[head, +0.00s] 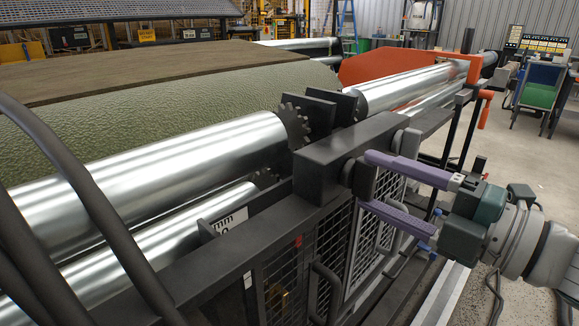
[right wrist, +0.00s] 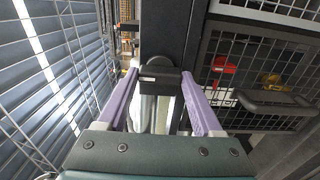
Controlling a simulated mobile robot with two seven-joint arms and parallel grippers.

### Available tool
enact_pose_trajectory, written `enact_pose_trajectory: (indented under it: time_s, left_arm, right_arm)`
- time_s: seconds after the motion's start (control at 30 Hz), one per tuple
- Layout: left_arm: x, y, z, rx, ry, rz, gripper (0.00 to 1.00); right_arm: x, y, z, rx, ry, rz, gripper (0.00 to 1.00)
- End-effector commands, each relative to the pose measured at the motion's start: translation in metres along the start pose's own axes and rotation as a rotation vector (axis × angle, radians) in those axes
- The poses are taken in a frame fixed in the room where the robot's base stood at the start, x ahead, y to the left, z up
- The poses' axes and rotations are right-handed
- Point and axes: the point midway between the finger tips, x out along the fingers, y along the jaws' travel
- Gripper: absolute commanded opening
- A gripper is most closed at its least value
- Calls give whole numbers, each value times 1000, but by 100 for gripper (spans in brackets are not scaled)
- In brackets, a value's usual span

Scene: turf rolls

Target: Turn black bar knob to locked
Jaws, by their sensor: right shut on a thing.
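The black bar knob (head: 361,179) sits on the side of the dark machine frame (head: 330,165). My right gripper (head: 366,181) reaches it from the right, with one purple finger above the knob and one below. In the right wrist view the knob (right wrist: 157,77) shows as a short dark bar crosswise between the two fingertips of my right gripper (right wrist: 159,74), with a round base behind it. The gripper is shut on the knob. Any lock marking around the knob is hidden or too small to read. My left gripper does not show.
Shiny metal rollers (head: 180,165) and a green turf roll (head: 150,115) lie left of the frame. Mesh guards (head: 335,245) with a black handle (head: 322,290) are below. An orange lever (head: 485,108) stands at the far right end. Open floor lies to the right.

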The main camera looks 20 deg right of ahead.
Motion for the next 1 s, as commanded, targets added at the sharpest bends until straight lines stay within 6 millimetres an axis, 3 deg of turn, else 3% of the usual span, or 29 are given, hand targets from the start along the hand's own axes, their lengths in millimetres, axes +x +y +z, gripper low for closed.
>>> enact_pose_trajectory:
  time_s: [0.53,0.57,0.8,1.0]
  left_arm:
    - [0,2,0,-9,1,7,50]
    - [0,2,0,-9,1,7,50]
    - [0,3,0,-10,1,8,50]
    - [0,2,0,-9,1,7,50]
  right_arm:
    - [0,0,0,-25,0,0,12]
    - [0,0,0,-25,0,0,71]
    - [0,0,0,-23,0,0,98]
    - [0,0,0,-22,0,0,98]
